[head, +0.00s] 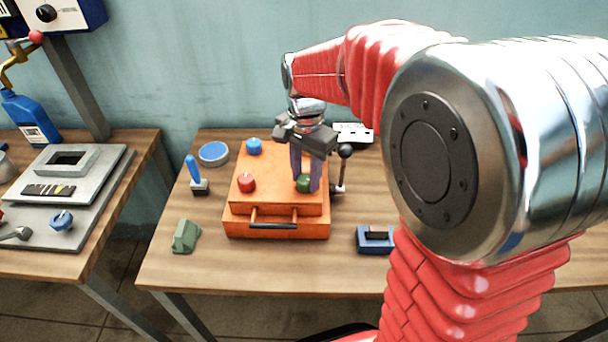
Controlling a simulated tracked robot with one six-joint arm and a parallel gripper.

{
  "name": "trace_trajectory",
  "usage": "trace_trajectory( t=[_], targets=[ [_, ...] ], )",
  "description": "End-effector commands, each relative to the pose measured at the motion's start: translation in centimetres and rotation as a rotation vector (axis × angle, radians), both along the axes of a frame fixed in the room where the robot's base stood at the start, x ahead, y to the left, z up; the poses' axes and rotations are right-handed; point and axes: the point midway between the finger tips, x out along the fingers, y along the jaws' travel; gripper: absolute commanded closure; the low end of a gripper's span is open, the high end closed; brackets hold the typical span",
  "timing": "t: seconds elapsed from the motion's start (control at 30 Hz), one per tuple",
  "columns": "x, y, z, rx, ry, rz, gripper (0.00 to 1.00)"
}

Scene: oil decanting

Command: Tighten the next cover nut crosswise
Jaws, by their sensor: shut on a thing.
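An orange box with a flat cover (275,177) sits on the wooden table, its dark handle (272,226) facing front. A red nut (246,182) is on the cover at front left and a blue nut (254,146) at back left. A green nut (304,183) is at front right. My gripper (306,180) points down with its fingers shut around the green nut. The cover's back right corner is hidden behind my gripper, so I cannot tell whether a nut is there.
A blue-handled tool (196,175) and a round blue-topped dish (213,153) stand left of the box. A green block (186,235) is at front left, a blue block (374,240) at front right. A black-knobbed lever (344,152) is close right of my gripper.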

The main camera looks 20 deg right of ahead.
Motion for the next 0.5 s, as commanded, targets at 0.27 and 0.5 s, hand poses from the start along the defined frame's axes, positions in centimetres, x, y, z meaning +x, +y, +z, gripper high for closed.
trace_trajectory(
  t=[0.27, 0.5],
  targets=[
    [0.28, 0.14, 0.18, 0.003, -0.01, -0.058, 0.9],
    [0.29, 0.18, 0.18, 0.003, -0.01, -0.061, 0.9]
  ],
)
